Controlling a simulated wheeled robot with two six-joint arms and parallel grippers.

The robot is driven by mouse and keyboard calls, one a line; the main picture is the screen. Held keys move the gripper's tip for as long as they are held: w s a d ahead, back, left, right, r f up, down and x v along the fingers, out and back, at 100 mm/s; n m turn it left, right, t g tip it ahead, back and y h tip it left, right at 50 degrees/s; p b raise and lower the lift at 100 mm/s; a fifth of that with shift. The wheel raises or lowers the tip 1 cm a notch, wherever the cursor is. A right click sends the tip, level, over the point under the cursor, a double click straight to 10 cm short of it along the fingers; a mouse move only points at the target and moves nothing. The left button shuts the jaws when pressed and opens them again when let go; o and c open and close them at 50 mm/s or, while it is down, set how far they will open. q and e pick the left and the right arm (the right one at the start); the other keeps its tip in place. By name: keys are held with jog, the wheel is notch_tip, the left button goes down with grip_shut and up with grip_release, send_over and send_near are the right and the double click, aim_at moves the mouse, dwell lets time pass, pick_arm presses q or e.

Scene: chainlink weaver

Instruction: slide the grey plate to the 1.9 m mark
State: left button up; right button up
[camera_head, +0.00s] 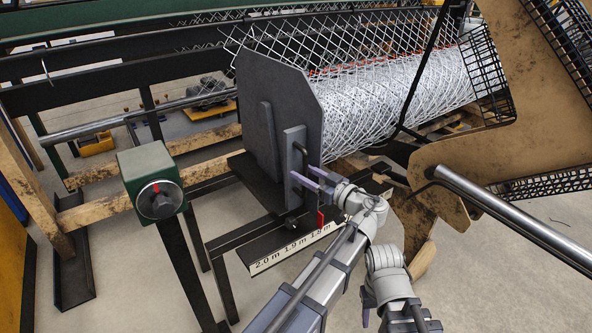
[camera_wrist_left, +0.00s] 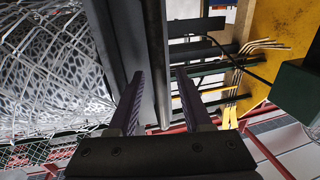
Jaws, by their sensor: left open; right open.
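The grey plate (camera_head: 277,105) stands upright at the near end of the wire mesh roll. An upright grey handle (camera_head: 294,150) is fixed to its front face. A red pointer (camera_head: 320,218) hangs below it, close to the 1.8 m mark of the white scale (camera_head: 293,246), which reads 2.0 m, 1.9 m and 1.8 m from left to right. My left gripper (camera_head: 306,179) is open at the handle's lower part. In the left wrist view its fingers (camera_wrist_left: 158,90) stand on either side of an upright bar; contact cannot be told. My right gripper (camera_head: 370,300) is open and empty, lower right.
The mesh roll (camera_head: 400,95) lies behind the plate. A green box with a dial (camera_head: 152,184) stands on a post at left. A steel bar (camera_head: 515,222) and a brown machine panel (camera_head: 500,150) are at right. The rail left of the plate looks clear.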

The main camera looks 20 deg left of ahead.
pick_arm(q)
grip_shut()
dwell(0.3)
dwell(1.1)
